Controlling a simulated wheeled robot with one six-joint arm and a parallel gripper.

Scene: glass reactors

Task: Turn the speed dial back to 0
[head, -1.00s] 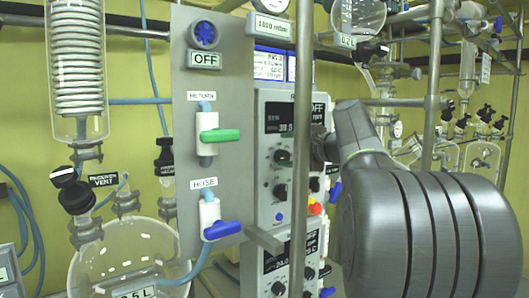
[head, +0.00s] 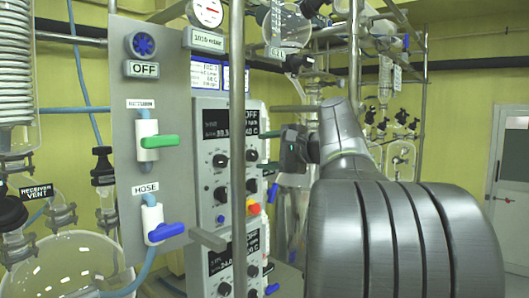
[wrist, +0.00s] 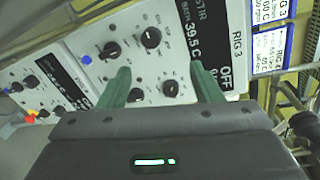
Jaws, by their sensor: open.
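The control panel marked RIG 3 (wrist: 190,18) fills the upper wrist view, tilted. It has a dark display reading OFF and 39.5 C, and several black dials, among them one (wrist: 150,38) near the display and one (wrist: 170,88) between my fingers in the picture. I cannot read which is the speed dial. My gripper (wrist: 160,72) is open and empty, its green fingers pointing at the panel, apparently apart from it. In the head view the same kind of panel (head: 205,185) stands left of my gripper (head: 292,148), with black dials (head: 220,160) on its face.
A metal post (head: 238,130) stands in front of the panel. A grey board with a green valve handle (head: 160,141) and a blue one (head: 166,231) is to its left. A red-and-yellow button (head: 253,207) sits on the panel. Glass vessels (head: 292,205) stand behind my arm.

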